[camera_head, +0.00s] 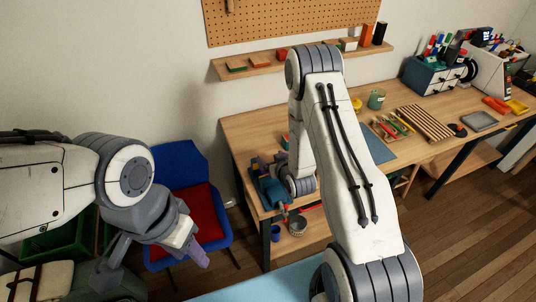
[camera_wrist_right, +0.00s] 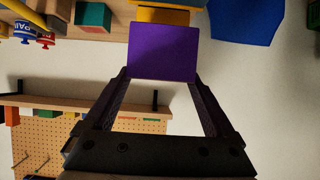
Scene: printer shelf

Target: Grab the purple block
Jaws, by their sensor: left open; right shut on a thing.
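The purple block (camera_wrist_right: 163,50) shows in the right wrist view, between the fingertips of my right gripper (camera_wrist_right: 161,76), which is shut on it. In the head view I cannot make out the block; my right arm covers much of that part of the workbench (camera_head: 243,132). My left gripper (camera_head: 153,262) is open and empty at the lower left of the head view, in front of the blue chair and away from the bench.
A blue chair (camera_head: 178,160) with a red seat stands left of the bench. A blue vise-like tool (camera_head: 268,190) sits on the bench's near left corner. A wall shelf (camera_head: 262,68) holds several blocks. A wooden rack (camera_head: 425,122) and a drawer box (camera_head: 430,75) stand further right.

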